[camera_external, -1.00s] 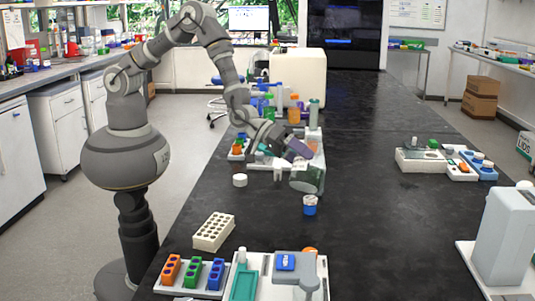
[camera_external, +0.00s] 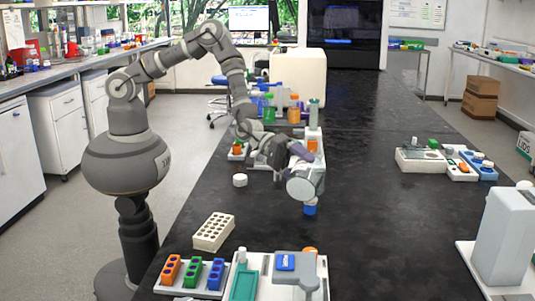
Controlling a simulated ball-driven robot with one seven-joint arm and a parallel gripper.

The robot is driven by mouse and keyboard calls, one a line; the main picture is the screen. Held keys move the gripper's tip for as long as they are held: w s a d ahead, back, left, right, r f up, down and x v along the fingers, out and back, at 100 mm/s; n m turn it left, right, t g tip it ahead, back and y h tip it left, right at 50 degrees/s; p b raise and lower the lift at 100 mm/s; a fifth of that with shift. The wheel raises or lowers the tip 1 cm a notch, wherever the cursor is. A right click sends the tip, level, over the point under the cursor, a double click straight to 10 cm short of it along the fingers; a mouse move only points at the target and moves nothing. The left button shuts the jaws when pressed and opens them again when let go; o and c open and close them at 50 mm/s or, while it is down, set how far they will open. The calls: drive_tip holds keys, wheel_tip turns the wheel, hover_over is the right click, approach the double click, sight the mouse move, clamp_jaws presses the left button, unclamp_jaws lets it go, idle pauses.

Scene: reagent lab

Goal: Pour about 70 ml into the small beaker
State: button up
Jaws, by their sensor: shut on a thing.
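The small beaker (camera_external: 310,210) stands on the black bench and shows blue in its lower part. Its upper part is hidden behind the held container. My gripper (camera_external: 294,163) is shut on a larger round container (camera_external: 300,188), which is tilted just above and partly in front of the small beaker. A pale round end of the container faces the camera; I cannot tell whether it is the mouth or the base. No stream of liquid can be made out.
A white lid-like disc (camera_external: 239,180) and a cream rack (camera_external: 213,231) lie left of the beaker. Coloured tube racks (camera_external: 193,272) and a white instrument (camera_external: 297,264) stand in front. Bottles (camera_external: 294,108) stand behind the arm. The bench right of the beaker is clear.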

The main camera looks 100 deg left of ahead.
drive_tip(key=shift+w+a+f+n+h+b, duration=0.15)
drive_tip(key=shift+a+n+h+b, duration=0.15)
drive_tip(key=shift+n+h+b, duration=0.55)
idle(1.1)
drive_tip(key=shift+s+d+b, duration=0.2)
drive_tip(key=shift+d+b, duration=0.25)
drive_tip(key=shift+b, duration=0.05)
drive_tip(key=shift+r+n+t, duration=0.3)
drive_tip(key=shift+r+n, duration=0.1)
drive_tip(key=shift+n, duration=0.05)
idle(1.9)
